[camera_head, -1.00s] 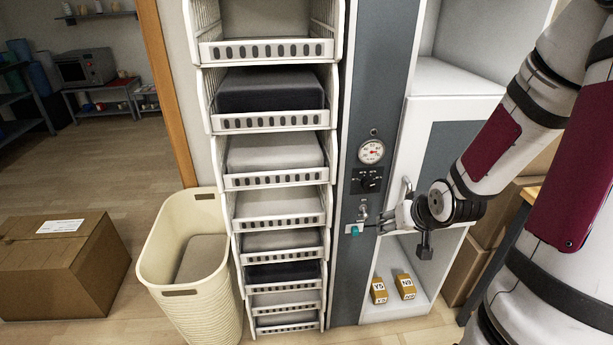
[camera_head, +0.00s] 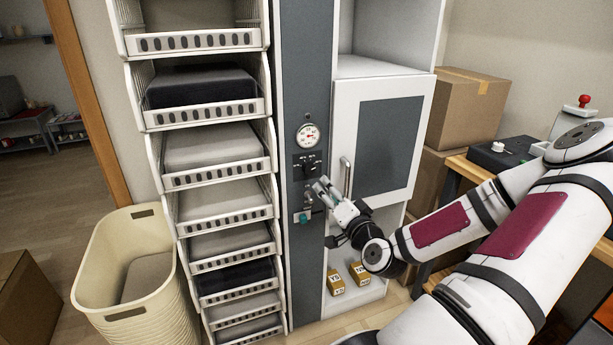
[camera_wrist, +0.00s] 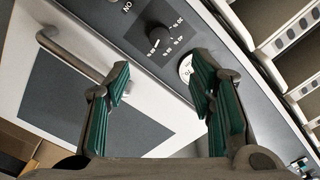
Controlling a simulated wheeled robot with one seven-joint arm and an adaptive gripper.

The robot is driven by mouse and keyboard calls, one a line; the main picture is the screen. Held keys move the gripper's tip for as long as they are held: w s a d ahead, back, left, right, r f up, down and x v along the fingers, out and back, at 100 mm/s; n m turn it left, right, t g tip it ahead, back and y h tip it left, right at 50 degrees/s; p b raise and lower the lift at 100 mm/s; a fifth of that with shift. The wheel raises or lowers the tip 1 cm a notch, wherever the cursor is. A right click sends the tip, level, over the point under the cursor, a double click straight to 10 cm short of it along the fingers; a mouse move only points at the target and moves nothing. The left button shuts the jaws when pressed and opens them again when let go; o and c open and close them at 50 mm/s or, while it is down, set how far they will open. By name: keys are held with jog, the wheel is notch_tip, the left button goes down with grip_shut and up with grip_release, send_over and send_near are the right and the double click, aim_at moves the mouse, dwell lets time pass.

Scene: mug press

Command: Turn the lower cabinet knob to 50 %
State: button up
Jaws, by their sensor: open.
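A black round knob (camera_head: 308,166) sits on a dark panel on the narrow grey cabinet column, below a white gauge (camera_head: 308,136). In the wrist view the knob (camera_wrist: 158,36) has a pale pointer mark and small white scale marks around it, too small to read. My gripper (camera_head: 323,187) is in front of the column, just below and right of the knob. In the wrist view my gripper (camera_wrist: 162,75) is open, with green-padded fingers apart and nothing between them. The knob appears beyond the fingertips, with no contact visible.
A metal lever (camera_head: 308,198) and a teal-tipped part (camera_head: 304,218) sit below the knob. A door handle (camera_head: 346,178) on the white door (camera_head: 388,140) is close right of my gripper. White basket shelves (camera_head: 216,175) stand left. Two labelled yellow blocks (camera_head: 359,272) lie below.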

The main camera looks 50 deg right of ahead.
aim_at(311, 169)
jog(key=b+x, duration=0.1)
jog(key=x, duration=1.1)
jog(key=shift+w+b, duration=0.25)
jog(key=shift+b, duration=0.15)
jog(key=c, duration=1.2)
